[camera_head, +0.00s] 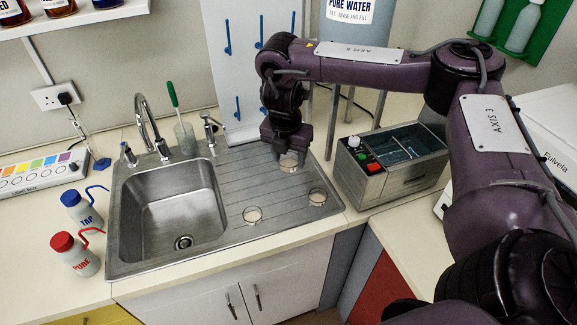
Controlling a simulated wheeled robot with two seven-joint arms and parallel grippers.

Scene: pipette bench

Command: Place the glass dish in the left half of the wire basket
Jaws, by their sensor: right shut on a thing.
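My right gripper (288,154) is shut on a small round glass dish (289,163) over the back right of the sink's ribbed drainboard; I cannot tell if the dish is clear of the metal. Two more glass dishes stand on the drainboard, one at the front left (252,215) and one at the right (318,198). The wire basket (402,144) appears to sit inside the open steel bath to the right of the gripper; its wires and halves are hard to make out. My left gripper is not in view.
The steel bath (398,182) has knobs on its left top. The sink basin (170,212) and faucet (152,130) are at the left. A beaker with a green-handled brush (185,138) stands behind. Red-capped (80,258) and blue-capped (78,212) bottles stand at far left.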

